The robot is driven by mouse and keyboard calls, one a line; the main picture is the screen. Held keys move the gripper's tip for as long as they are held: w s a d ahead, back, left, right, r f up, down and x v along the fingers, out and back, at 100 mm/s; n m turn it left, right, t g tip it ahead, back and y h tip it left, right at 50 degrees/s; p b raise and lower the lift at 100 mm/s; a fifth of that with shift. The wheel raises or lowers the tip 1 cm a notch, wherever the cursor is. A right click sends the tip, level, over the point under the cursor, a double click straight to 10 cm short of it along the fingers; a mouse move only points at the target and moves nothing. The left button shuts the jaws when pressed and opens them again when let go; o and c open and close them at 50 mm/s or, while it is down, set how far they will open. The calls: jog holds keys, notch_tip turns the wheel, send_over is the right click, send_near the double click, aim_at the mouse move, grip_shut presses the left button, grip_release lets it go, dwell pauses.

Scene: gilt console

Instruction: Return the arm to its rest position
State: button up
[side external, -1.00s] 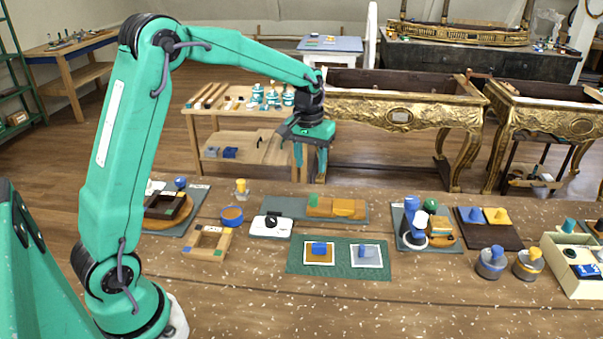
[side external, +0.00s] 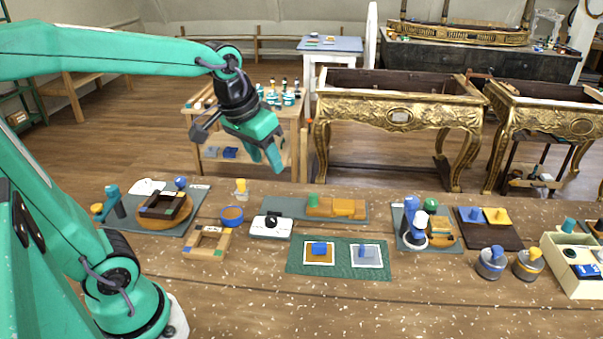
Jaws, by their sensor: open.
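My gripper (side external: 264,160) is at the upper middle left of the side external view. It hangs in the air above the far part of the workbench, pointing down and a little to the right. Its jaws are open and nothing shows between them. My arm reaches in from the left edge, with its upper link almost level across the top left. The gripper is well clear of the objects on the bench top (side external: 230,300).
A green mat (side external: 339,273) with two framed pieces lies at the front middle. Nearby are a wooden frame (side external: 190,244), a blue-topped round container (side external: 232,216), a white device (side external: 258,229) and a round wooden board (side external: 155,222). The bench's front strip is clear.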

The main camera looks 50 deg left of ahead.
jog(key=s+d+f+m+t, duration=0.1)
jog(key=s+d, duration=0.1)
jog(key=s, duration=0.7)
jog(key=shift+f+m+t, duration=0.25)
jog(key=shift+m+t, duration=0.05)
jog(key=shift+m, duration=0.1)
dwell(1.0)
